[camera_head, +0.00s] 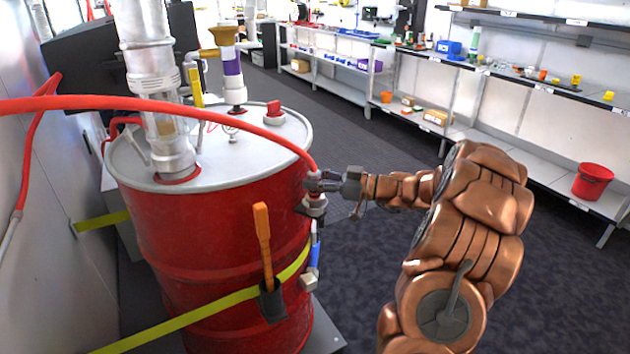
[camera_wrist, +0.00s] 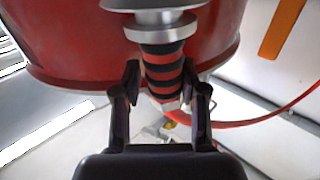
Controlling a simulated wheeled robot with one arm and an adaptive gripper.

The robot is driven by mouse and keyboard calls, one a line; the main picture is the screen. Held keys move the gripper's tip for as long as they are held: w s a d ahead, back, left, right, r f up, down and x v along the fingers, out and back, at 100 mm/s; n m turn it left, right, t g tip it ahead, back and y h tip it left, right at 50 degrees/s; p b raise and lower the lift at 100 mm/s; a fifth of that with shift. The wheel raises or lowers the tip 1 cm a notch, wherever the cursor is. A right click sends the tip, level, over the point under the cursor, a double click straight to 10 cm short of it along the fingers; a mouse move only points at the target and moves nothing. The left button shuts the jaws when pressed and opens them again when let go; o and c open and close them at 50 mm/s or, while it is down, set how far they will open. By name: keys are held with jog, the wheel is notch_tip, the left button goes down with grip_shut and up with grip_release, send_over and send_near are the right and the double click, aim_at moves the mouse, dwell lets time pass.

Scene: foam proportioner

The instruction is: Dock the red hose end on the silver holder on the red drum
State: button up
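The red drum (camera_head: 215,225) stands at the left. The silver holder (camera_head: 314,209) sticks out from its right side, below the rim. The red hose (camera_head: 120,104) arches over the drum and drops to its end (camera_head: 314,178) just above the holder. In the wrist view the hose end (camera_wrist: 164,72), banded red and black, meets silver discs (camera_wrist: 160,28); I cannot tell whether it is fully seated. My gripper (camera_head: 322,184) is at the hose end, with one finger on each side and the tips close against it; it also shows in the wrist view (camera_wrist: 163,82).
A clear pipe (camera_head: 150,80), a purple-white fitting (camera_head: 232,75) and a red cap (camera_head: 274,112) rise from the drum lid. An orange-handled tool (camera_head: 263,240) hangs on a yellow strap (camera_head: 190,317). Shelves (camera_head: 480,70) stand behind; the carpet between is clear.

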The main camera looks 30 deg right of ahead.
jog(key=shift+o, duration=0.7)
jog(key=shift+r+p, duration=0.2)
jog(key=shift+p, duration=0.1)
jog(key=r+p, duration=0.1)
jog(key=p, duration=0.1)
jog(key=shift+r+p, duration=0.15)
jog(key=shift+p, duration=0.2)
jog(key=b+v, duration=0.2)
jog(key=v, duration=1)
jog(key=shift+f+b, duration=0.3)
